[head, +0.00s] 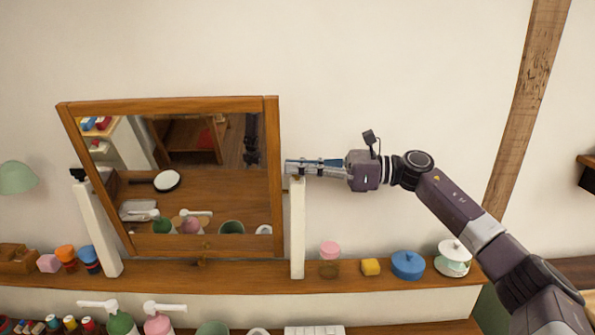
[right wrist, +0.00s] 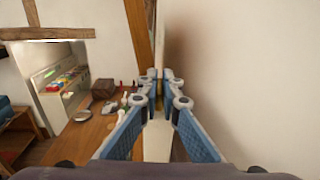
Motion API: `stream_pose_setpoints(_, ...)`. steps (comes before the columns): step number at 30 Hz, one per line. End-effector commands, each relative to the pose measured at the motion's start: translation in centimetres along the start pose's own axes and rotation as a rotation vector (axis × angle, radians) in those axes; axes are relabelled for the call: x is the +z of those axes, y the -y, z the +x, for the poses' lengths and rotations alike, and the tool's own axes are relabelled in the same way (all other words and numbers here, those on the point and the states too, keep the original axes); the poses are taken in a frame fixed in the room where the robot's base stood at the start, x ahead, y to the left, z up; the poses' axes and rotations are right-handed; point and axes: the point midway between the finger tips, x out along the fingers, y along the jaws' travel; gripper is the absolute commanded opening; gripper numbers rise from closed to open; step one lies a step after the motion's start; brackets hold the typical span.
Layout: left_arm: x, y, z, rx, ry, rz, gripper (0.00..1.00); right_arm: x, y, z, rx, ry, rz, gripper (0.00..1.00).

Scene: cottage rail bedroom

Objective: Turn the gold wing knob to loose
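The tilting mirror (head: 270,180) has a wooden frame and hangs between two white posts. My right gripper (head: 293,168) is at the top of the right post (head: 298,235), beside the mirror's right edge. In the right wrist view its blue-grey fingers (right wrist: 161,76) are close together with a narrow gap, pointing at the mirror's edge. The gold wing knob cannot be made out; the fingers cover the place at the post's top. Whether they hold it cannot be told. A dark knob (head: 78,175) sits atop the left post (head: 97,230). My left gripper is not in view.
The wooden shelf (head: 225,273) under the mirror holds a pink-lidded jar (head: 330,250), a yellow block (head: 371,267), a blue lidded pot (head: 408,265) and a white-lidded dish (head: 453,255) to the right. Bottles stand below. The wall above is clear.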

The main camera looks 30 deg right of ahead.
Motion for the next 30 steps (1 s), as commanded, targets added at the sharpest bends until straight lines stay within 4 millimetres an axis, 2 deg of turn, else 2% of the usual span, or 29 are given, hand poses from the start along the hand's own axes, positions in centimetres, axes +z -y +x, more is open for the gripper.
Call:
stream_pose_setpoints(12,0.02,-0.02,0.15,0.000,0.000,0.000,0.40,0.20,0.03,0.02,0.116,0.004,-0.001,0.00)
stream_pose_setpoints(28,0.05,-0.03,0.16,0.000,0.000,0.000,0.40,0.12,-0.01,0.00,0.130,0.003,-0.001,0.00)
stream_pose_setpoints(30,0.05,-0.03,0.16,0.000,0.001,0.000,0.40,0.12,-0.02,0.00,0.130,0.003,-0.001,0.12)
